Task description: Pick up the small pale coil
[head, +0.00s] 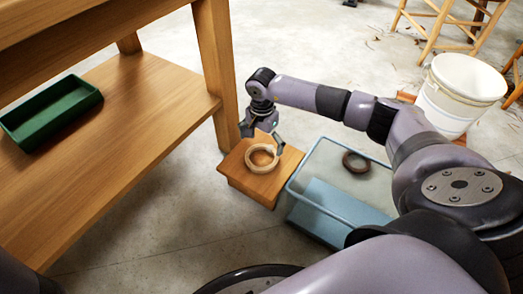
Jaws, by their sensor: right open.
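The small pale coil (262,158) is a light ring lying on a low wooden stool (254,184). My right gripper (262,141) is open just above the coil, and its fingers overlap the coil's far edge in the picture. I cannot tell whether a finger touches it. My left gripper is not in view.
A pale blue bin (318,204) stands just right of the stool, with a dark brown ring (356,162) in it. A wooden bench (130,115) with a green tray (52,110) is on the left. A white bucket (462,90) stands at upper right.

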